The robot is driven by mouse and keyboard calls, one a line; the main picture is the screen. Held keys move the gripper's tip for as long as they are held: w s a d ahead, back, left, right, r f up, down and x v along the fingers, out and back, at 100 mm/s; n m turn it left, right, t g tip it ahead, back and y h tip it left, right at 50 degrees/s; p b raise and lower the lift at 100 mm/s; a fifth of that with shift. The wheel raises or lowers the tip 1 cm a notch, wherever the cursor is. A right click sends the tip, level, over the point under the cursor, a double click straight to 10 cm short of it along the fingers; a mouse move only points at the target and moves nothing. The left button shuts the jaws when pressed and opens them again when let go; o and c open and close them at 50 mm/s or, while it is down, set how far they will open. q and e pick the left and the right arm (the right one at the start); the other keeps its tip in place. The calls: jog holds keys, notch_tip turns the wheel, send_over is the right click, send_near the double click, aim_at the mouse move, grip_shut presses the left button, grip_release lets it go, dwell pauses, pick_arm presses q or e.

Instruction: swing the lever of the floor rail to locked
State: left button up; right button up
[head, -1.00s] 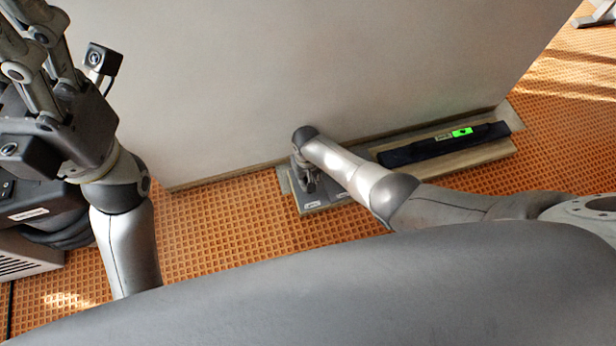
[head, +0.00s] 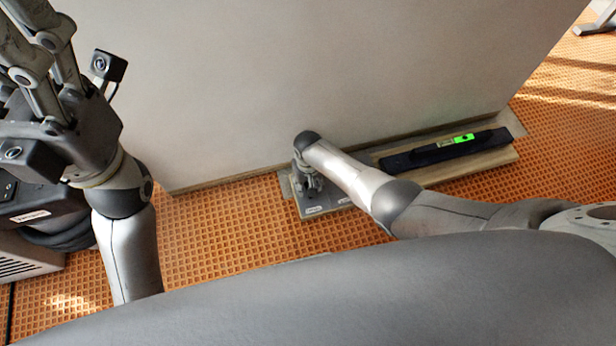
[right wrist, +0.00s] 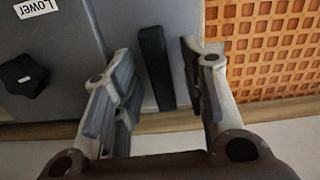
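The floor rail (head: 340,205) is a grey labelled plate at the foot of the pale panel, in the middle of the head view. My right gripper (head: 312,183) points down at its left end, where my own arm partly hides the rail. In the right wrist view a black upright bar, apparently the lever (right wrist: 155,65), stands between the fingers of my right gripper (right wrist: 160,85). The fingers are apart, with gaps visible on both sides of the bar. My left gripper (head: 40,65) is raised at the upper left, far from the rail; its fingertips are out of frame.
A dark bar with a green light (head: 450,148) lies along the ledge right of my right forearm. Orange grid floor (head: 220,230) lies open in front.

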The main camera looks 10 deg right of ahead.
notch_tip(320, 180, up, 12)
dwell(0.7)
jog(key=shift+f, duration=0.1)
dwell(0.3)
